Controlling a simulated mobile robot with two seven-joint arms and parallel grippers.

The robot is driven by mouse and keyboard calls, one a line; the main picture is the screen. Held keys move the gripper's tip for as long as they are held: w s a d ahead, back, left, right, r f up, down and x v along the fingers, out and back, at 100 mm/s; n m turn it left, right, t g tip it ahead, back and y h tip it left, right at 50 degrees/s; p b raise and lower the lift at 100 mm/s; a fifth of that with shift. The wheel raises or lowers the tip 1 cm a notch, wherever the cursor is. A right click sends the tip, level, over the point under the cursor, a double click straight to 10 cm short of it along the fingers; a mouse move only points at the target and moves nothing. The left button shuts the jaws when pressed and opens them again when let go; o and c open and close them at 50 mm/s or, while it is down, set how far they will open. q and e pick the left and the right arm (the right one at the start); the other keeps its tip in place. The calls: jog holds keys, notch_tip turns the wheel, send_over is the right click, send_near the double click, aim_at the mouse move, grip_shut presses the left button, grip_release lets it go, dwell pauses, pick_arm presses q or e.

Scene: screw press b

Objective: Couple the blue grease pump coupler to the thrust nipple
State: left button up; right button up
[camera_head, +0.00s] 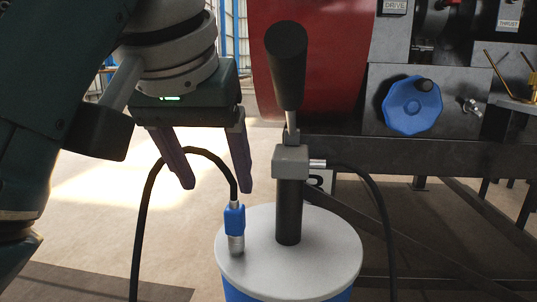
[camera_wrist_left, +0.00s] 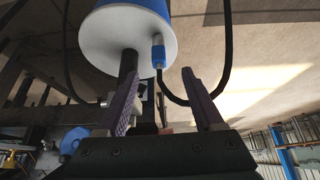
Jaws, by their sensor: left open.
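The blue grease pump coupler (camera_head: 235,219) stands upright on the pale lid of the grease pump (camera_head: 330,262), with a black hose rising from its top and looping left. My left gripper (camera_head: 218,190) is open and empty, its fingers pointing down above and slightly left of the coupler. In the left wrist view the coupler (camera_wrist_left: 158,54) shows beyond and between the open fingertips (camera_wrist_left: 160,74). A small silver fitting (camera_head: 473,106) sits on the machine panel right of the blue knob; I cannot tell whether it is the thrust nipple. My right gripper is not in view.
The pump's black handle (camera_head: 287,65) and post rise close right of the gripper. A blue knob (camera_head: 412,105), a "THRUST" label (camera_head: 509,24) and a "DRIVE" label (camera_head: 395,6) are on the machine. A red drum stands behind. Open floor lies left of the pump.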

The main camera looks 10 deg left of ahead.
aim_at(233, 207)
pick_arm(q)
jog(key=x, duration=0.7)
jog(key=w+x, duration=0.1)
jog(key=x, duration=0.3)
jog(key=shift+w+r, duration=0.1)
jog(key=shift+r, duration=0.2)
jog(key=shift+d, duration=0.1)
grip_shut()
dwell(0.7)
dwell(0.5)
